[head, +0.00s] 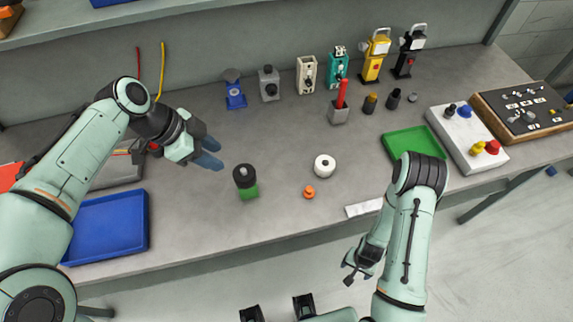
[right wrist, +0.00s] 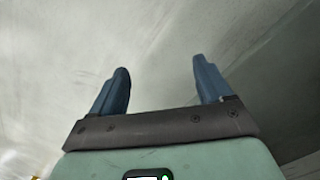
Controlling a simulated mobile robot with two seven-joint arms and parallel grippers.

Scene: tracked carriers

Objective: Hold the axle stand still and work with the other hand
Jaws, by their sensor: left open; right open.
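A small stand with a green base and a thick black cylinder with a pale top (head: 246,181) stands upright near the middle of the bench; it looks like the axle stand, though I cannot be sure. My left gripper (head: 212,153) is open and empty, behind and to the left of it, not touching it. A white round part with a dark centre (head: 324,166) and a small orange part (head: 309,192) lie to its right. My right gripper (right wrist: 160,85) is open and empty in the right wrist view, with only grey floor beyond its fingers.
A blue tray (head: 108,228) lies at the left and a green tray (head: 413,140) at the right. A grey block with a red rod (head: 340,105) stands further back, before a row of small devices. A white strip (head: 364,207) lies near the front edge.

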